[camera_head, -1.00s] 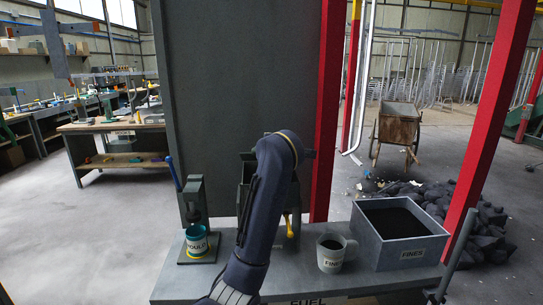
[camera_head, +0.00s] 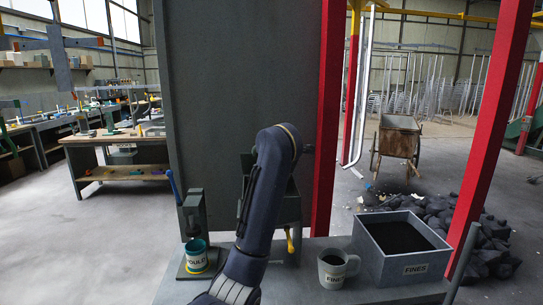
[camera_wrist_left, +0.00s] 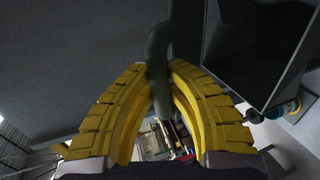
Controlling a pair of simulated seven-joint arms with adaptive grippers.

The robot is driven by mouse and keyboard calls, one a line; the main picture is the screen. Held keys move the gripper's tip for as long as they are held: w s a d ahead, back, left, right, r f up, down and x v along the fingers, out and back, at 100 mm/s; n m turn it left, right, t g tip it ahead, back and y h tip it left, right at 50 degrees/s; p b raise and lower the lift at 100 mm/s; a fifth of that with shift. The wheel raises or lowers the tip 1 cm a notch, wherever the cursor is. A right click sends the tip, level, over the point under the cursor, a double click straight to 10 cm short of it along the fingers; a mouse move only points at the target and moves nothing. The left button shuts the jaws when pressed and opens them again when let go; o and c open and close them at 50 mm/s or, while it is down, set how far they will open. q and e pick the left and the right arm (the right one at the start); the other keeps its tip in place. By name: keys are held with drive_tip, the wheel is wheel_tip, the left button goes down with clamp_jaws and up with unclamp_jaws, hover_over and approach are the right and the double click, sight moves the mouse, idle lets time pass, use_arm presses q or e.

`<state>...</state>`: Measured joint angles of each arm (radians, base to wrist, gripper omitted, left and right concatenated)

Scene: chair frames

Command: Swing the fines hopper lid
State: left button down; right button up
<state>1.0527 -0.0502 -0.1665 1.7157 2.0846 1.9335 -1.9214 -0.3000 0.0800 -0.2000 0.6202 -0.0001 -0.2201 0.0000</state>
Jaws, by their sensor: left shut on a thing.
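A dark green box like a hopper (camera_head: 289,207) is fixed to the grey panel, and my left arm covers much of it in the head view. A dark, hollow-looking box (camera_wrist_left: 257,45) is beside the handle on the right. I cannot tell clearly which part is the lid or how far it is swung. My right gripper is not in view.
On the bench, a grey FINES box (camera_head: 395,272) with dark contents stands at right, beside a FINES mug (camera_head: 332,272). A MOULD cup (camera_head: 196,256) stands under a small press (camera_head: 193,215) at left. Dark lumps (camera_head: 440,215) lie behind.

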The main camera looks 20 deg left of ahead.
use_arm(q)
drive_tip(key=shift+w+r, duration=0.15)
drive_tip(key=shift+r, duration=0.35)
drive_tip(key=shift+w+a+r, duration=0.1)
drive_tip(key=shift+w+r, duration=0.05)
drive_tip(key=shift+r, duration=0.05)
drive_tip(key=shift+w+a+r, duration=0.25)
drive_tip(key=shift+w+r, duration=0.25)
drive_tip(key=shift+w, duration=0.1)
drive_tip(key=shift+w+a+r, duration=0.25)
drive_tip(key=shift+w+r, duration=0.3)
drive_tip(key=shift+w, duration=0.1)
drive_tip(key=shift+w+a+r, duration=0.25)
drive_tip(key=shift+w+r, duration=0.25)
drive_tip(key=shift+w, duration=0.2)
drive_tip(key=shift+w+a+r, duration=0.3)
drive_tip(key=shift+w+r, duration=0.05)
drive_tip(key=shift+w, duration=0.45)
drive_tip(key=shift+w+a+r, duration=0.3)
drive_tip(key=shift+w+a, duration=0.05)
drive_tip(key=shift+w, duration=0.4)
drive_tip(key=shift+w+a+r, duration=0.3)
drive_tip(key=shift+w+r, duration=0.05)
drive_tip(key=shift+w, duration=0.45)
